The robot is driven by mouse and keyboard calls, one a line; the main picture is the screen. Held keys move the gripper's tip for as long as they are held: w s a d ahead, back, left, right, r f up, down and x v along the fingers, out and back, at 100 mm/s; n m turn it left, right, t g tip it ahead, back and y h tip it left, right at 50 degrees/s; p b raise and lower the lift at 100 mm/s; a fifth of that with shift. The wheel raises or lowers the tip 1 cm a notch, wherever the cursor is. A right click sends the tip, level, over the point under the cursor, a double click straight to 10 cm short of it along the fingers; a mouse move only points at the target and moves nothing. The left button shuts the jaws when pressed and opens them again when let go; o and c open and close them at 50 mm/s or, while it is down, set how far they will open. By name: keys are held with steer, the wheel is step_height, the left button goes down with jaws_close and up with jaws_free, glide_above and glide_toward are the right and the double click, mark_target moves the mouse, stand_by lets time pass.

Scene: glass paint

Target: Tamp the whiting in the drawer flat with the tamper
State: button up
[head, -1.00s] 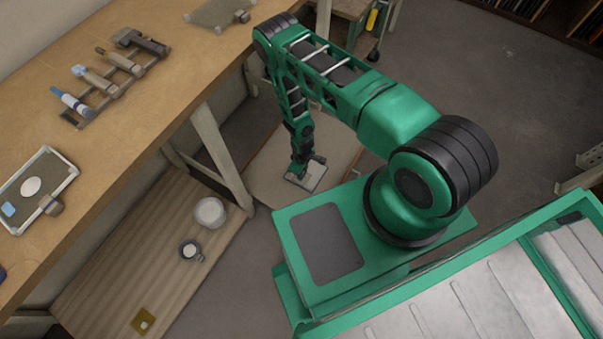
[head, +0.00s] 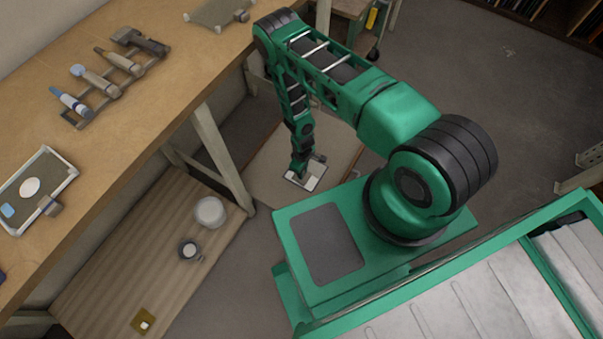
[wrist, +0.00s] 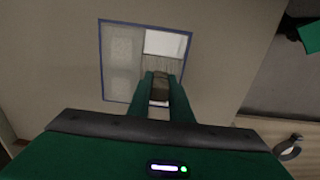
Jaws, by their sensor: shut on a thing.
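My gripper (wrist: 160,86) is shut on the brown handle of the tamper (wrist: 160,92) at the drawer's lower right in the wrist view. The tamper's underside is hidden, so contact with the whiting cannot be told.
A wooden bench (head: 150,110) runs along the left, with a rack of several tools (head: 93,95) and a framed tray (head: 63,188). A low wooden shelf (head: 130,270) below holds a white bowl (head: 210,212), a small dark cup (head: 190,250) and a yellowish square (head: 144,321).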

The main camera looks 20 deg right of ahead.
steer(key=shift+a+r, duration=0.1)
steer(key=shift+r, duration=0.5)
steer(key=shift+w, duration=0.1)
glide_above(310, 166)
stand_by(0.6)
steer(key=shift+f, duration=0.2)
steer(key=shift+f, duration=0.55)
steer(key=shift+f, duration=0.35)
stand_by(0.9)
steer(key=shift+r, duration=0.15)
steer(key=shift+r, duration=0.95)
